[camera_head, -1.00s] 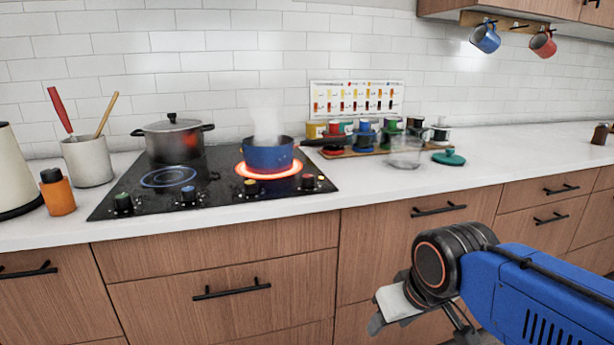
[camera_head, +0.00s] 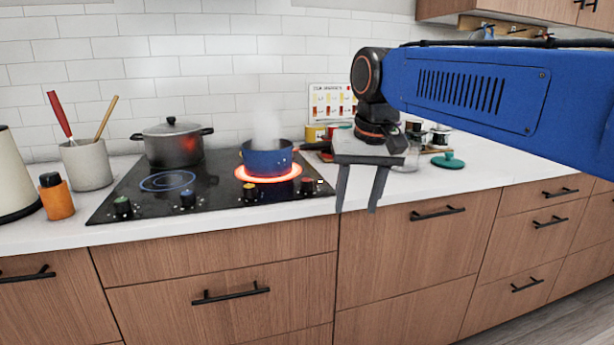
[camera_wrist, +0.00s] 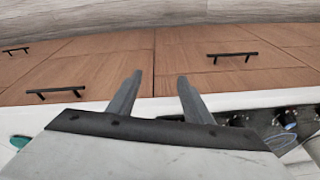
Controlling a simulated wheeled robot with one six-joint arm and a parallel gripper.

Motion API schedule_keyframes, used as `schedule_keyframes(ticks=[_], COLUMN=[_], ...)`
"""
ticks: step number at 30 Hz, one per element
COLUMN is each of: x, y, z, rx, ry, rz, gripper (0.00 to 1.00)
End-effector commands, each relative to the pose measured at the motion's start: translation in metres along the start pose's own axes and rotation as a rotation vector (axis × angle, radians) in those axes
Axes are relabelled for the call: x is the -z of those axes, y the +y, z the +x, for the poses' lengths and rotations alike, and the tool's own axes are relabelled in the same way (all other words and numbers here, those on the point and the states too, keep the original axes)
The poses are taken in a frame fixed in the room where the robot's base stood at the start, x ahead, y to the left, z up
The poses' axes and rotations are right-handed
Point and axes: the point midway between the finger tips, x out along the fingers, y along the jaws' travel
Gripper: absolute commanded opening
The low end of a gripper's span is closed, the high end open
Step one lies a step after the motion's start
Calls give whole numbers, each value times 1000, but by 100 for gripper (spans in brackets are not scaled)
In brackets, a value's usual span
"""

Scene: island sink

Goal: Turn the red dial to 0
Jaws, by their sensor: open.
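The black cooktop (camera_head: 215,210) has a row of dials along its front edge. They look green (camera_head: 123,206), blue (camera_head: 188,199) and yellow (camera_head: 250,188), with a rightmost dial (camera_head: 308,185) whose colour is too small to tell; none reads clearly as red. Dial settings cannot be read. My gripper (camera_head: 356,210) is open and empty, pointing down in front of the counter edge, right of the rightmost dial and apart from it. In the wrist view my gripper (camera_wrist: 160,75) shows cabinet fronts between its fingers, with dials (camera_wrist: 237,119) at the lower right.
A blue pot (camera_head: 267,160) steams on a glowing red burner (camera_head: 241,176), its handle pointing right. A grey pot (camera_head: 174,145) stands behind left. A utensil crock (camera_head: 87,165) and an orange bottle (camera_head: 55,198) stand left. A teal lid (camera_head: 447,160) lies right. My arm hides the back-right counter.

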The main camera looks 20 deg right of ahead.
Motion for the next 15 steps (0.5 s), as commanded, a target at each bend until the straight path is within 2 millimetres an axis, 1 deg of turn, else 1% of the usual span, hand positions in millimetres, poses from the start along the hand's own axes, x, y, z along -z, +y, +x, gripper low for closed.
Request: schedule_keyframes(ticks=[1, 3, 9, 15], x=[18, 38, 92, 142], y=[-7, -15, -38, -62], z=[-10, -24, -59, -84], rx=[-3, -7, -25, -48], ry=[-14, -32, -88, -141], rz=[16, 42, 114, 187], gripper=[46, 46, 46, 46])
